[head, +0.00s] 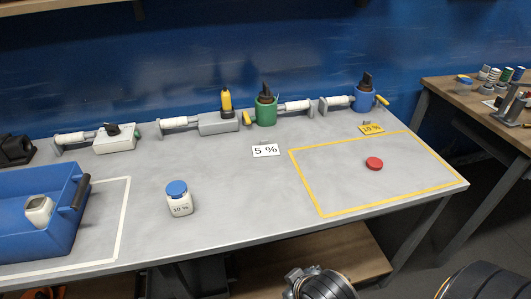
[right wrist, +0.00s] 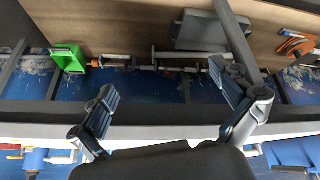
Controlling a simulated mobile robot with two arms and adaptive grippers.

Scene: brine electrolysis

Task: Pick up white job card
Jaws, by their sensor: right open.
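The white job card (head: 266,150), printed "5 %", sits on the grey bench in the middle, in front of the green pot. A second card, yellow and marked "10 %" (head: 371,128), stands at the back right by the yellow outline. My right gripper (right wrist: 172,108) shows in the right wrist view with its fingers wide apart and nothing between them. The card cannot be made out in that view. My left gripper is not in view.
A blue-lidded white jar (head: 179,198) stands left of the card. A blue crate (head: 70,235) holds a white container at the left. A red disc (head: 374,163) lies inside the yellow outline. A green pot (head: 265,110) and several devices line the back. The bench front of the card is clear.

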